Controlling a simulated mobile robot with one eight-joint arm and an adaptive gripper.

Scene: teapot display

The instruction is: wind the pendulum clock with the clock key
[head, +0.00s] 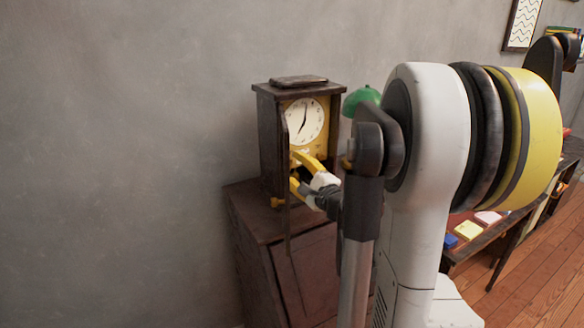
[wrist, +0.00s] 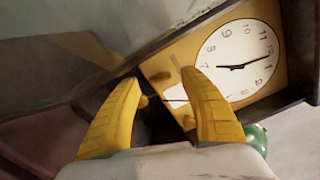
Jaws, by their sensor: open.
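The pendulum clock (head: 263,140) is a dark wooden case with a white dial, standing on a brown wooden cabinet (head: 245,215) against the grey wall. Its front door looks open. My gripper (head: 294,172) has yellow fingers and is at the lower front of the clock, just below the dial. In the wrist view, the fingers of my gripper (wrist: 160,95) are spread apart in front of the yellow face plate (wrist: 163,70), with the dial (wrist: 238,62) to the upper right. A small yellowish piece shows between the fingers; I cannot tell whether it is the clock key.
A green rounded object (head: 361,98) shows behind the clock at right. My arm covers much of the right side. A desk with coloured paper pads (head: 468,230) stands farther right on the wooden floor. The wall at left is bare.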

